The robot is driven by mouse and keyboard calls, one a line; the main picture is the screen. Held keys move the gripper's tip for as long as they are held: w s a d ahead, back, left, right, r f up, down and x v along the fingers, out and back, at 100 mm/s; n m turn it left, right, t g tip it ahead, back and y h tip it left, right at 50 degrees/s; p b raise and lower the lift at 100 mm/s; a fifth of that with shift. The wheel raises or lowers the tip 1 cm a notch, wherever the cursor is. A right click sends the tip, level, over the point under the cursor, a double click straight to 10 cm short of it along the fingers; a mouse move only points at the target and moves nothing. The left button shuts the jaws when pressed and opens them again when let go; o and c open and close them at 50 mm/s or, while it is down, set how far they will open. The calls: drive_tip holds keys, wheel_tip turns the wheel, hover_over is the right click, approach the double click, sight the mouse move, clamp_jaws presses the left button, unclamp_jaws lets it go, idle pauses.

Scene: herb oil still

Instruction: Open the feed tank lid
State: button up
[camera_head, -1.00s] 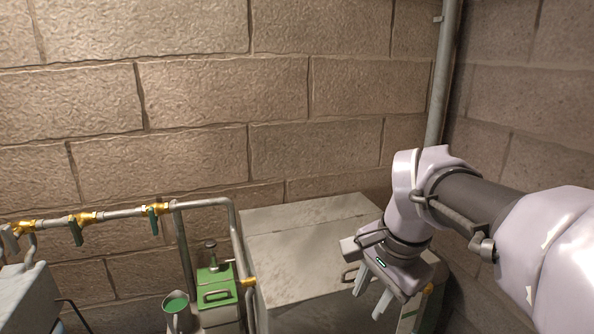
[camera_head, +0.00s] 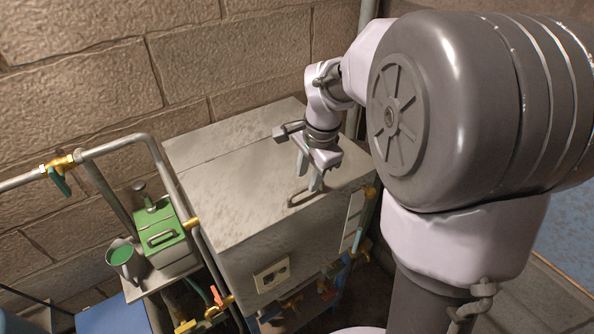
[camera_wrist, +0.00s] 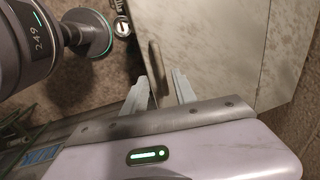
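A big grey metal tank (camera_head: 205,232) stands against the wall. Its flat top has a seam across it, and the front part is a lid (camera_head: 255,172) that lies flat and closed. A bar handle (camera_head: 298,201) sits near the lid's front right edge; it shows in the wrist view as a brown bar (camera_wrist: 154,58). My gripper (camera_head: 310,182) points down at this handle. In the wrist view my gripper (camera_wrist: 162,88) has its fingers apart, with the handle's end lined up between them. I cannot tell whether they touch it.
A small box with a green lid (camera_head: 158,230) and a jug of green liquid (camera_head: 123,262) stand left of the tank. A pipe rail with brass valves (camera_head: 62,160) runs along that side. More valves and pipes (camera_head: 213,310) are below. A vertical pipe stands behind.

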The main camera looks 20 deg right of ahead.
sight(305, 187)
drive_tip(key=f, duration=0.1)
drive_tip(key=w+f, duration=0.1)
drive_tip(key=f, duration=0.1)
drive_tip(key=shift+f, duration=0.2)
drive_tip(key=shift+a, duration=0.1)
drive_tip(key=shift+s, duration=0.1)
clamp_jaws()
drive_tip(key=shift+r, duration=0.1)
idle(1.0)
